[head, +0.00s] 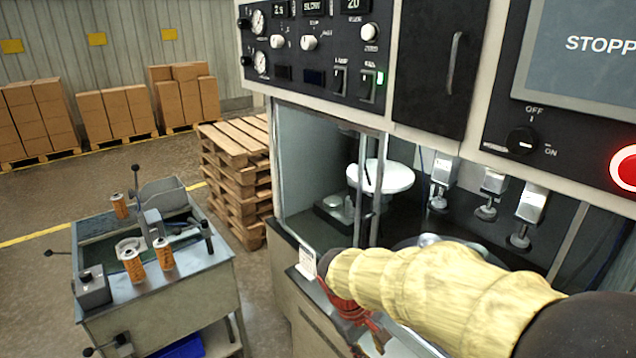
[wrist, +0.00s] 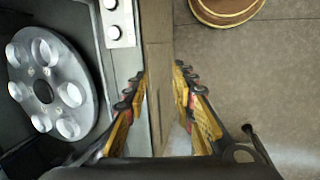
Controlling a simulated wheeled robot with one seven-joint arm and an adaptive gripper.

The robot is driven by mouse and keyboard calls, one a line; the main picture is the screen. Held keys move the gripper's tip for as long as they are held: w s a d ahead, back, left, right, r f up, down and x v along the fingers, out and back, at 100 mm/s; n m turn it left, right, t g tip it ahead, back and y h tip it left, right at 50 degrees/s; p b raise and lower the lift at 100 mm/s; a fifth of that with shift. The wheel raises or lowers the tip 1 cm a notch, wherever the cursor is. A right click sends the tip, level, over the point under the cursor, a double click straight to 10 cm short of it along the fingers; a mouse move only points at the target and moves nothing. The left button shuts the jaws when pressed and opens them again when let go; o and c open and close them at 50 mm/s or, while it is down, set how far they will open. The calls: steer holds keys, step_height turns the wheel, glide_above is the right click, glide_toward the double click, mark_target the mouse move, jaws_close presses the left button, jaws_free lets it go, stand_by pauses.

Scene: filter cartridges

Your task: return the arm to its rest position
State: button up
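My arm in a yellow sleeve (head: 425,285) reaches across the lower right of the head view, in front of the machine. In the wrist view my gripper (wrist: 163,90) has its yellow-and-red padded fingers apart, with nothing between them. Below the gap runs the machine's front edge (wrist: 158,60). In the head view the gripper is partly hidden below the sleeve. Three orange filter cartridges stand on the grey cart at left: one at the back (head: 119,206), two at the front (head: 133,266) (head: 164,254).
A disc with several round holes (wrist: 72,95) lies left of the fingers, inside the machine. Clamps (head: 490,185) hang at the back of its bay. The cart (head: 205,290) and stacked pallets (head: 232,150) stand left of the machine. Bare floor (wrist: 270,70) is right of the fingers.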

steer(key=s+d+r+m+t+y, duration=0.1)
steer(key=s+d+r+m+t, duration=0.1)
steer(key=s+r, duration=0.4)
steer(key=s+d+r+m+t+y+b, duration=0.1)
steer(key=s+d+r+m, duration=0.4)
steer(key=s, duration=0.5)
steer(key=shift+s+r+t+y, duration=0.35)
steer(key=shift+r+t+y, duration=0.3)
steer(key=shift+t, duration=0.55)
steer(key=shift+d+f, duration=0.1)
steer(key=shift+d, duration=0.05)
